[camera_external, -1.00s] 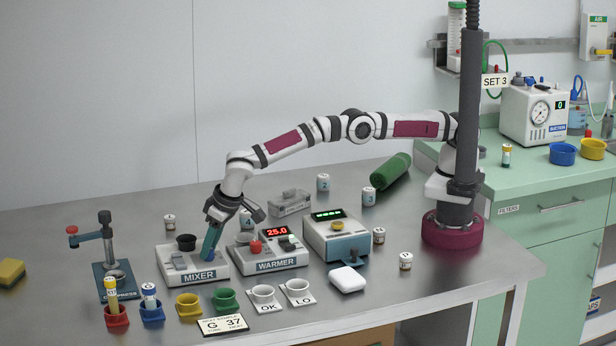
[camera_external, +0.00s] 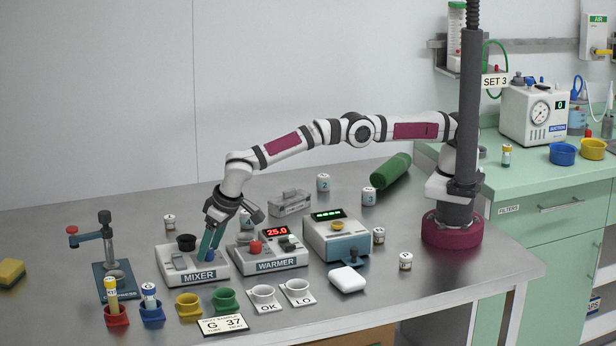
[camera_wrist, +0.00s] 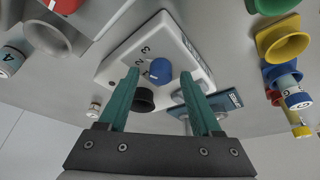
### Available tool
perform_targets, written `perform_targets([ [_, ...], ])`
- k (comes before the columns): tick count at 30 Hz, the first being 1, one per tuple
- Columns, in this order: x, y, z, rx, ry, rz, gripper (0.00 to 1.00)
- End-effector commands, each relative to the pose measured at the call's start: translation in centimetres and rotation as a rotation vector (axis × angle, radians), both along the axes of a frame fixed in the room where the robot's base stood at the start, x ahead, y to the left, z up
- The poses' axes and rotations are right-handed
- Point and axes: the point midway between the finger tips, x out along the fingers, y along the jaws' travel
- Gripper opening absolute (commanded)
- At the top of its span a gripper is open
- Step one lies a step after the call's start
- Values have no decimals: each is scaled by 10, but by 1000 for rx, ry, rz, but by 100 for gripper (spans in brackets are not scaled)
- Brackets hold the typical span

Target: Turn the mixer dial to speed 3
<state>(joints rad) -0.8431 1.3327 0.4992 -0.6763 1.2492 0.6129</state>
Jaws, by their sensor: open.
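The white mixer (camera_external: 190,277) stands on the steel table; it also shows in the wrist view (camera_wrist: 190,50). Its blue dial (camera_wrist: 161,70) has a pale mark on its lower left side, and printed numbers, with 3 and 2 legible, run along its left side. Exactly which number the mark meets is hard to tell. My gripper (camera_wrist: 160,75) is open, with one teal finger on each side of the dial. In the external view my gripper (camera_external: 209,252) points down at the mixer and partly hides the dial. Contact with the dial cannot be told.
The mixer's black round cup (camera_external: 186,242) stands behind, close to my fingers. The warmer (camera_external: 278,266) is close on the right. A small press (camera_external: 113,275) stands left. Coloured cups, including a yellow one (camera_external: 188,306), line the front. A sign (camera_external: 495,81) reads SET 3.

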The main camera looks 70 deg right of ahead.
Motion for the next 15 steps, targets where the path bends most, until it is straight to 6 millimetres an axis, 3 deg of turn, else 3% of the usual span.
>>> perform_targets([
  [6, -6, 1, 15, 1, 0, 0, 66],
  [15, -41, 0, 101, 3, -2, 1, 66],
])
